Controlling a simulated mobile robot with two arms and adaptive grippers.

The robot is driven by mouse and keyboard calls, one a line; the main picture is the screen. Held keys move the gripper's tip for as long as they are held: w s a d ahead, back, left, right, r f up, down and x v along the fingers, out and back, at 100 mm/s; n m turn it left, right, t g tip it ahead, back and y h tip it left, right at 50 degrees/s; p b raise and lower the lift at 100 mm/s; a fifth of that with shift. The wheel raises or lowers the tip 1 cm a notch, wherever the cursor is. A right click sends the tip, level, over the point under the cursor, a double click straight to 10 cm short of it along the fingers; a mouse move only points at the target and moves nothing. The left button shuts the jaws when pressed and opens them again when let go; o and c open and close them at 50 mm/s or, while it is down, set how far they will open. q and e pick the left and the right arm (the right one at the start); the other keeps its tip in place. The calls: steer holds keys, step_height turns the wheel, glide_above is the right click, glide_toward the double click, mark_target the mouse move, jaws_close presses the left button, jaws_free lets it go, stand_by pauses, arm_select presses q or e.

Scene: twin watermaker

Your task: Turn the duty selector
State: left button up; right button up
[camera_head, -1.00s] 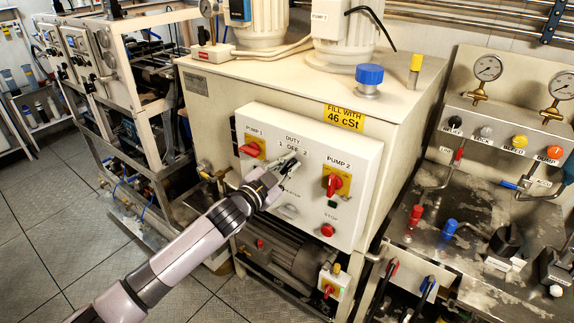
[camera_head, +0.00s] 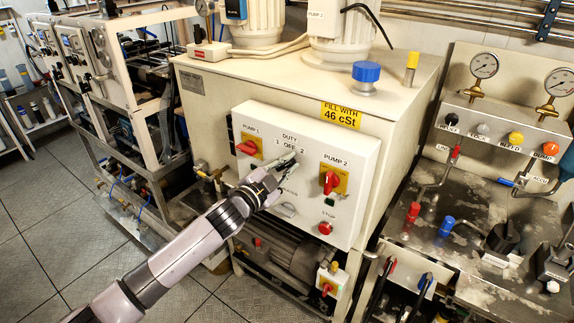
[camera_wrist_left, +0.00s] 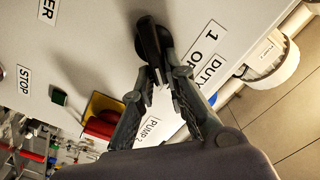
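The duty selector is a black knob (camera_wrist_left: 150,38) on the white control panel (camera_head: 356,152). In the head view it is mostly hidden behind my left gripper (camera_head: 286,163), below the DUTY, 1, OFF and 2 labels. In the left wrist view my left gripper (camera_wrist_left: 160,76) has its two fingertips close together on either side of the knob's bar, and they look shut on it. Which label the knob points to is hard to tell. My right gripper is not in view.
The red PUMP 1 switch (camera_head: 247,147) is left of the selector and the red PUMP 2 switch (camera_head: 331,182) right of it. A red stop button (camera_head: 325,228) sits below. A bench with gauges (camera_head: 484,65) and valves stands at the right.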

arm_select(q)
steer(key=o, duration=0.4)
steer(key=shift+s, duration=0.1)
steer(key=v, duration=1.2)
